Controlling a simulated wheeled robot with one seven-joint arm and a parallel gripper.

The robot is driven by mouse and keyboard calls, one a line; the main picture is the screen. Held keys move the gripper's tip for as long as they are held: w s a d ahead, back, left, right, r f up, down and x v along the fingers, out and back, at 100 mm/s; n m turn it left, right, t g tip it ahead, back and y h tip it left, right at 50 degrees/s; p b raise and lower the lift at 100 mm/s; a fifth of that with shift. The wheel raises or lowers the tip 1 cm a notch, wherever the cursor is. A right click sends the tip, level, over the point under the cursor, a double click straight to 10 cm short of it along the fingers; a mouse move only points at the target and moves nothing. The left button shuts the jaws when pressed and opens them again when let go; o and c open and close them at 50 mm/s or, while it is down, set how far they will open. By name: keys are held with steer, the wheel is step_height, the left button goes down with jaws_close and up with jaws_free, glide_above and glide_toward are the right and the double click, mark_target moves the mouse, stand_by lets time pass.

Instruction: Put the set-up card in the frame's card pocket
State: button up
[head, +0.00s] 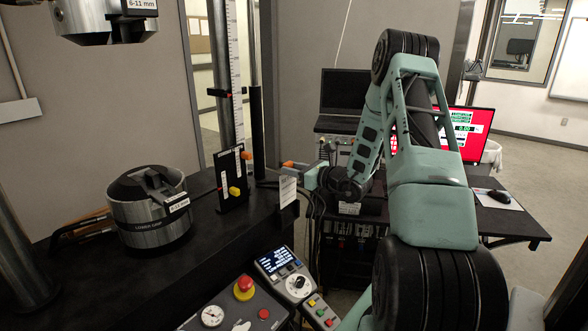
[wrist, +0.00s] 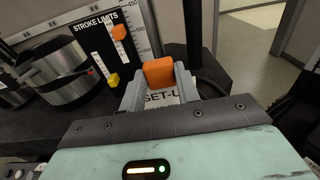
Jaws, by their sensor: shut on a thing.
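The set-up card (head: 288,191) is a small white printed card below an orange grip block (head: 292,164). My gripper (head: 299,168) is shut on that block, and the card hangs from it near the right end of the black bench. In the wrist view the orange block (wrist: 158,72) sits between the two grey fingertips of my gripper (wrist: 158,80). Part of the card (wrist: 162,98) with the letters "SET-U" shows below the block, and the rest is hidden by my gripper. I cannot make out the card pocket in either view.
A black stroke limits panel (wrist: 98,48) with orange and yellow markers stands left of my gripper. The steel lower grip (head: 150,215) stands on the bench (head: 120,285). A control box (head: 240,310) with a red button and a lit pendant (head: 282,262) are in front.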

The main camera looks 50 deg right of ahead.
mark_target(289, 182)
steer(key=shift+o, duration=1.2)
steer(key=shift+c, duration=1)
steer(key=shift+f+b, duration=0.3)
steer(key=shift+b, duration=0.15)
steer(key=shift+f+b, duration=0.85)
steer(key=shift+f, duration=0.3)
steer(key=shift+f+b, duration=1)
steer(key=shift+f, duration=0.15)
